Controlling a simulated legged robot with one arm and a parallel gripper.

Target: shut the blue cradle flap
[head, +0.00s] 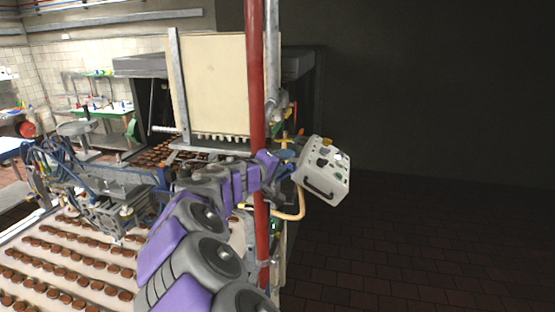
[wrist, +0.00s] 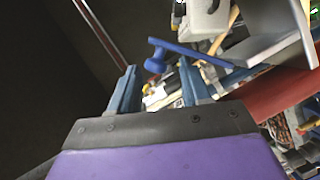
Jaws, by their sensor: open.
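In the wrist view a blue bar with a round knob at its left end, which looks like the blue cradle flap (wrist: 190,50), lies just beyond my fingertips. My gripper (wrist: 157,65) is open, and the knob shows between its two blue fingers. I cannot tell whether either finger touches it.
A tilted cream control box (head: 338,183) with a dark handle is right of my gripper. A conveyor (head: 25,260) with rows of brown biscuits runs at left. Dark open floor (head: 430,240) lies at right.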

